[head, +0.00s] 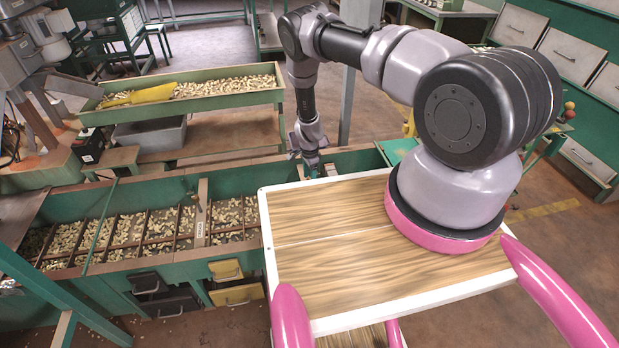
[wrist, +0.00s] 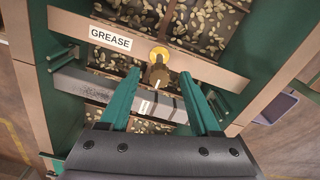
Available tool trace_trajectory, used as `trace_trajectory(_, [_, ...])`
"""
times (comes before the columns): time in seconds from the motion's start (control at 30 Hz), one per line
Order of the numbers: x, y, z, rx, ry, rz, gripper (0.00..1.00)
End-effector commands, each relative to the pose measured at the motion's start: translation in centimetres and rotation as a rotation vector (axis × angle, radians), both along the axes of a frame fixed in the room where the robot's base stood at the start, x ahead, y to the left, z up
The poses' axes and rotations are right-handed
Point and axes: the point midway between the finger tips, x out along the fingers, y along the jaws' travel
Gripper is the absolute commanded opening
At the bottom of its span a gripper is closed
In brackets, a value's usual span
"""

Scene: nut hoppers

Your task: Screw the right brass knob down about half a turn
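In the wrist view a brass knob (wrist: 158,77) with a white line on it sits in front of a yellow round piece (wrist: 159,54) on a tan crossbar. My gripper (wrist: 160,76) is open, its two green fingers apart on either side of the knob. I see a gap on each side; contact with the knob does not show. In the head view my gripper (head: 312,168) points down over the right part of the green hopper bench. The knob does not show there.
A GREASE label (wrist: 110,38) is on the tan crossbar (wrist: 205,68). A dark grey bar (wrist: 85,88) with a small label crosses below the knob. Nuts fill the hoppers (head: 130,232). My wooden-topped base stands close to the bench.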

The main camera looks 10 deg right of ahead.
Motion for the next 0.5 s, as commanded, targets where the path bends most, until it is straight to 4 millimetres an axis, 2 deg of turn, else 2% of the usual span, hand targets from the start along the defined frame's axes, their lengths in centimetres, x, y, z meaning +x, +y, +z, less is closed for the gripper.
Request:
trace_trajectory(0.27, [0.0, 0.0, 0.6, 0.0, 0.0, 0.0, 0.64])
trace_trajectory(0.37, [0.1, 0.0, 2.1, 0.0, -0.001, -0.001, 0.64])
trace_trajectory(0.5, [0.1, 0.1, 5.0, 0.001, -0.002, -0.001, 0.64])
